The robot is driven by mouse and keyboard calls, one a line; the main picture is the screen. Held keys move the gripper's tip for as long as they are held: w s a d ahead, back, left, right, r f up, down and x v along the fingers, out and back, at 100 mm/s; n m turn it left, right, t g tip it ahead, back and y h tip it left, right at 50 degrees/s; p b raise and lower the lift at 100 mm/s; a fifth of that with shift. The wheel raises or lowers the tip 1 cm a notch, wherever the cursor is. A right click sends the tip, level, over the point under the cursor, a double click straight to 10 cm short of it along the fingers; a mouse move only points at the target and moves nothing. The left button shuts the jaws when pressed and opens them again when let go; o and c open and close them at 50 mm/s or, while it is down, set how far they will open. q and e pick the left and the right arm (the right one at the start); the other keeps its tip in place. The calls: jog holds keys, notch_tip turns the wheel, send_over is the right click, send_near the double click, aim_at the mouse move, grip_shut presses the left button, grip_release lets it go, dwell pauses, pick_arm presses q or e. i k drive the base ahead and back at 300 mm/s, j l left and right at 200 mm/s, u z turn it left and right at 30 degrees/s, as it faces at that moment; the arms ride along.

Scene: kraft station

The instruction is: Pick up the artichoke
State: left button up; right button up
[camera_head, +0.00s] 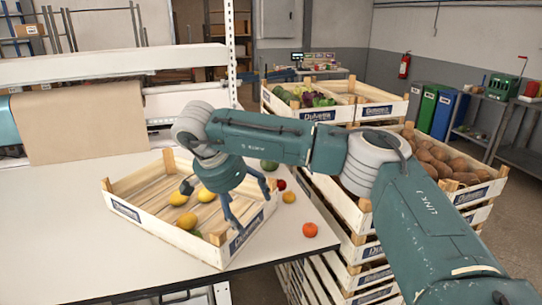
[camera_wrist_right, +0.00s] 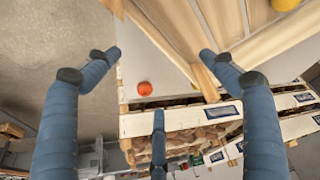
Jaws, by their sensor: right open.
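I cannot pick out the artichoke for sure. A round green item (camera_head: 269,165) sits behind the crate's right side, partly hidden by my right gripper. Another small green item (camera_head: 195,232) lies low in the crate, mostly hidden by its front wall. My right gripper (camera_head: 235,205) is open and empty, above the right part of the wooden crate (camera_head: 150,226). In the right wrist view, its spread fingers (camera_wrist_right: 158,75) have nothing between them, with the crate's corner (camera_wrist_right: 207,80) beyond. My left gripper is not in view.
Several yellow fruits (camera_head: 187,220) lie in the crate. On the white table (camera_head: 60,255), a red-orange fruit (camera_head: 310,229), a yellow-orange one (camera_head: 289,197) and a dark red one (camera_head: 281,185) lie right of the crate. Stacked crates (camera_head: 375,250) stand beyond the table's right edge.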

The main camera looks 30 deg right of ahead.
aim_at(268, 166)
jog(key=i+l, duration=1.1)
jog(key=l, duration=0.15)
